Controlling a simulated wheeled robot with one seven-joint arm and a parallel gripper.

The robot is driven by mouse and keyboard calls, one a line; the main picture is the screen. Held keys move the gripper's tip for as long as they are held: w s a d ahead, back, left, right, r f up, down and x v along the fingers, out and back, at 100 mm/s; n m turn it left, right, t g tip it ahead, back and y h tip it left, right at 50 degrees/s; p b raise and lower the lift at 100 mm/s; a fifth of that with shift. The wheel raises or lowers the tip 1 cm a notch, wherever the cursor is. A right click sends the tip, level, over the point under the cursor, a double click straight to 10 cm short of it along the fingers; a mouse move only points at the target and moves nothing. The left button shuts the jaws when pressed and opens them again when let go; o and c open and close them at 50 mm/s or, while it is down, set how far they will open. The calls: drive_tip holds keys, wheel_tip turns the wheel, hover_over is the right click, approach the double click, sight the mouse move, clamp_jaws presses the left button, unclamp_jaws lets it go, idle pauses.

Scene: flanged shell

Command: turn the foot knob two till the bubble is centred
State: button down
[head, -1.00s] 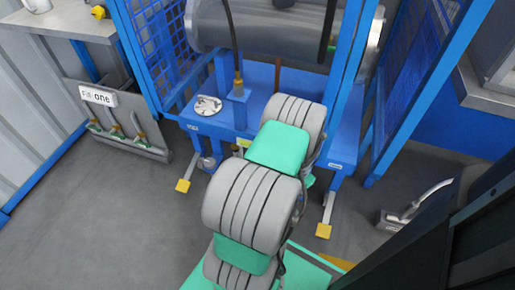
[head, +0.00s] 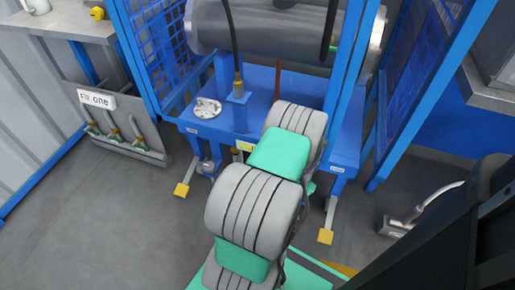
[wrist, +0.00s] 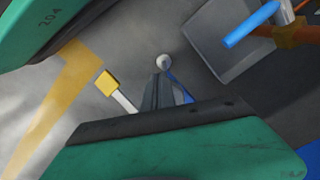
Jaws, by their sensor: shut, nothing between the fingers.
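In the head view a blue frame (head: 262,112) carries a large grey cylinder. A small round pale disc (head: 207,107) with dark marks lies on its left shelf; no bubble can be made out. A grey round knob-like part (head: 206,166) sits low under the frame's left side; its number cannot be read. My arm covers the middle of the frame and hides my gripper there. In the wrist view my gripper (wrist: 163,84) is shut and empty. A small pale round knob (wrist: 163,62) shows just beyond the fingertips; whether they touch cannot be told.
Yellow-ended feet stand on the floor at left (head: 181,190) and right (head: 325,236). A blue mesh door (head: 425,80) stands at right. A grey pedal-like box (head: 394,226) lies at right. A panel with several valves (head: 117,128) stands at left. Grey floor is open at front left.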

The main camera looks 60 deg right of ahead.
drive_tip(key=shift+w+d+r, duration=0.1)
drive_tip(key=shift+w+d, duration=0.25)
drive_tip(key=shift+w, duration=0.1)
drive_tip(key=r+p, duration=0.3)
drive_tip(key=r, duration=0.1)
drive_tip(key=a+r+p, duration=0.1)
drive_tip(key=r+p, duration=0.1)
drive_tip(key=shift+w+p, duration=0.15)
drive_tip(key=shift+p, duration=0.15)
idle(0.3)
idle(0.4)
